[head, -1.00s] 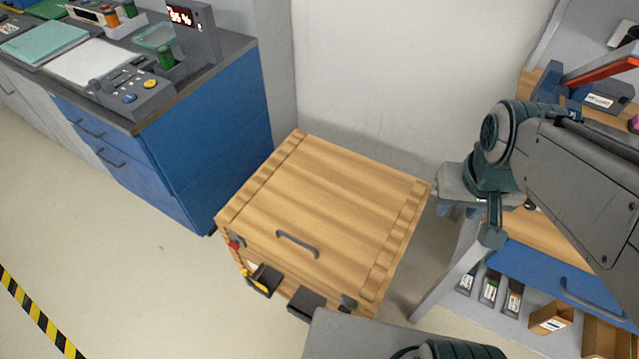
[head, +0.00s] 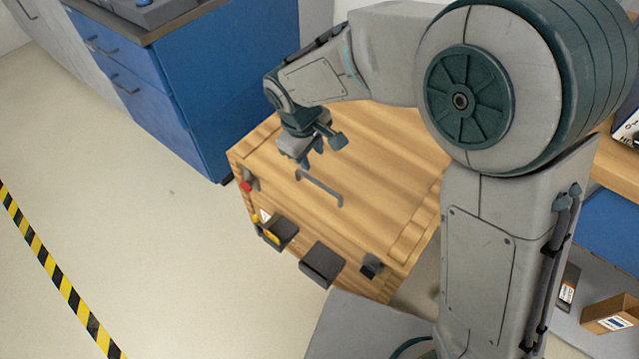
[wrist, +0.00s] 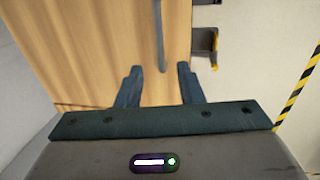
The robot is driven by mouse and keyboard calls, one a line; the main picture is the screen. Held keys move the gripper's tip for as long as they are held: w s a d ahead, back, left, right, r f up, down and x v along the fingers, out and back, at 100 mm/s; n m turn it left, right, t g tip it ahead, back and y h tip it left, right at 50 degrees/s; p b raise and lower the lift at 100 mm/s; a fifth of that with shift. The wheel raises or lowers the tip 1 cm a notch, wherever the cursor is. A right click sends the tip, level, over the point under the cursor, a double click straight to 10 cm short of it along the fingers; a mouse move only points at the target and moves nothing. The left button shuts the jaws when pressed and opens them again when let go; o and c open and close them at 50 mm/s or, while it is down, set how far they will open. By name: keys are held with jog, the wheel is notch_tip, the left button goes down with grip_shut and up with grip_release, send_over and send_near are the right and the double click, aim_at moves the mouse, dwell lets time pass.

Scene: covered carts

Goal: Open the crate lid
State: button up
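The wooden crate (head: 262,200) stands on the floor with its lid (head: 385,165) shut; my arm hides part of the lid. A grey bar handle (head: 322,188) lies on the lid near its front edge. My gripper (head: 308,162) is over the lid, just behind and left of the handle's left end. In the wrist view my gripper (wrist: 158,82) is open, fingers apart, pointing at the lid (wrist: 95,45). The handle (wrist: 159,35) runs away from between the fingertips there. I cannot tell how high the fingers are above it; nothing is gripped.
The crate's front carries dark latches and boxes (head: 322,264). A blue cabinet (head: 225,85) stands close behind left. A shelf with a small cardboard box (head: 608,313) is at the right. Open floor (head: 150,230) lies to the left, with yellow-black tape (head: 55,275).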

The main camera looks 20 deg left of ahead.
aim_at(320, 184)
jog(key=f+b, duration=0.1)
jog(key=f, duration=0.3)
jog(key=w+f+b, duration=0.1)
jog(key=f, duration=0.3)
jog(key=w+d+f+b, duration=0.1)
jog(key=f, duration=0.3)
jog(key=shift+w+f, duration=0.25)
jog(key=shift+f, duration=0.1)
grip_shut()
